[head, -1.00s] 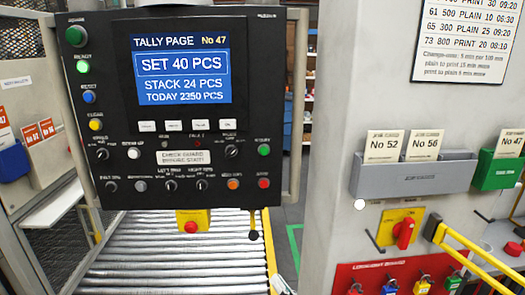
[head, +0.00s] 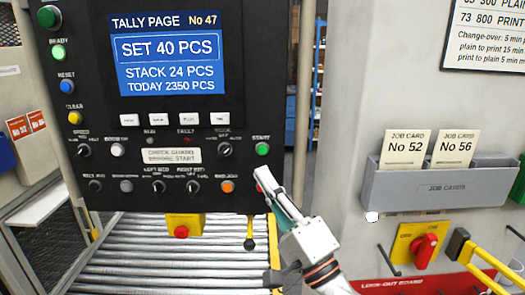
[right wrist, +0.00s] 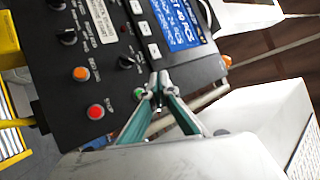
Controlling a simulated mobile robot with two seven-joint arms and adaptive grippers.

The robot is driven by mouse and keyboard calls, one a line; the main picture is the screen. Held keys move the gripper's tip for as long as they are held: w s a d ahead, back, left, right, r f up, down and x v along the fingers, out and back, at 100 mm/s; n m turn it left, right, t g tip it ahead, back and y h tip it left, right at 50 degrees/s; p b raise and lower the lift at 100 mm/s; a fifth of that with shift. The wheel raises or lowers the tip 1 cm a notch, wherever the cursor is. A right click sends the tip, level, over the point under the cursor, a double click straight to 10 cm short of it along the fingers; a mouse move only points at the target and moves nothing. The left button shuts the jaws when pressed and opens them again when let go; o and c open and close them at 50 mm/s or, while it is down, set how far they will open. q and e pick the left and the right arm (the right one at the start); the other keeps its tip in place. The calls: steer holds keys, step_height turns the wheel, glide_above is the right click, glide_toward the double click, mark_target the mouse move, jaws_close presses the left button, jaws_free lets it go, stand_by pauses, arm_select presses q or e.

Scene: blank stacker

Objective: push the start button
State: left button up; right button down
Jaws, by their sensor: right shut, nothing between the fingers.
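The start button (head: 262,148) is a green round button under the label START, at the right side of the black control panel (head: 225,62). My right gripper (head: 264,172) is shut and empty, its tips just below the start button in the head view. In the right wrist view the shut fingertips (right wrist: 156,84) lie beside the green start button (right wrist: 140,94), which they partly cover. I cannot tell whether they touch it. My left gripper is not in view.
A red button (right wrist: 96,112) and an orange button (right wrist: 80,74) sit near the start button. A yellow box with a red button (head: 181,232) hangs below the panel over rollers (head: 130,255). A grey card holder (head: 440,188) is on the right wall.

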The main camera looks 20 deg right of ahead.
mark_target(263, 150)
steer(key=shift+w+d+b, duration=0.2)
steer(key=shift+w+d, duration=0.2)
steer(key=shift+w, duration=1)
steer(key=shift+w+d+b, duration=0.2)
steer(key=shift+w+d, duration=0.25)
steer(key=shift+w, duration=1)
steer(key=shift+w+d+b, duration=0.2)
steer(key=shift+w+d, duration=0.2)
steer(key=shift+w, duration=1)
steer(key=shift+w, duration=0.1)
steer(key=shift+w+d+p, duration=0.1)
steer(key=shift+w+p, duration=0.2)
